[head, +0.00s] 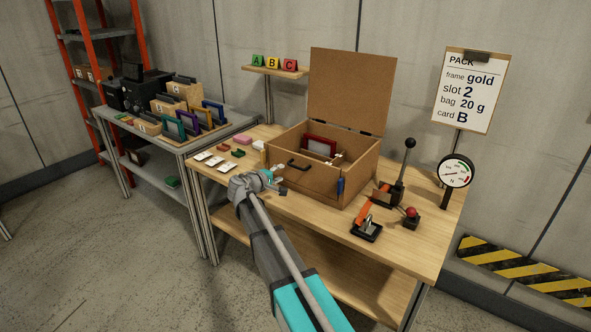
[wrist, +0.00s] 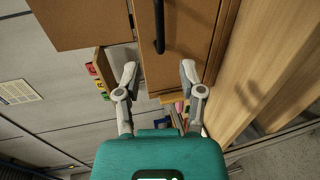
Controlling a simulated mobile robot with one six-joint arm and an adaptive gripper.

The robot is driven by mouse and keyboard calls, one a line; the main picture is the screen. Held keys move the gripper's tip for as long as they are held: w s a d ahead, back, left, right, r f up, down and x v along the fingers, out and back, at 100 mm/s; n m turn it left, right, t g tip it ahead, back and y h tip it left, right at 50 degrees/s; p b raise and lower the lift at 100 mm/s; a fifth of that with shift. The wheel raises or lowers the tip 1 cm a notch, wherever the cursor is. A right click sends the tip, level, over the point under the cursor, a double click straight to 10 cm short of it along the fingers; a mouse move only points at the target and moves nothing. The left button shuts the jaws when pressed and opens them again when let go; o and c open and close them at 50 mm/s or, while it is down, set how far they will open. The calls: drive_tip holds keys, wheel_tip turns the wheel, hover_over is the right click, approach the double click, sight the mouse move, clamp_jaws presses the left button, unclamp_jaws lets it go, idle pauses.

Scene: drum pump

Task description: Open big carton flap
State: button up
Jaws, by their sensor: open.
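The big carton (head: 345,182) is a brown box on the wooden bench. Its large flap (head: 350,92) stands upright at the back edge, so the carton is open on top.
A red-edged frame (head: 319,146) stands inside the carton. White cards (head: 208,157) and small coloured blocks lie left of it. A lever press (head: 397,175), a red-knobbed device (head: 411,215) and a gauge (head: 455,172) stand at the right. A side table (head: 200,140) holds several frames and boxes.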

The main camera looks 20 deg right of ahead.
sight(295, 167)
drive_tip(key=b+x, duration=0.2)
drive_tip(key=x, duration=0.8)
drive_tip(key=shift+c, duration=0.3)
clamp_jaws()
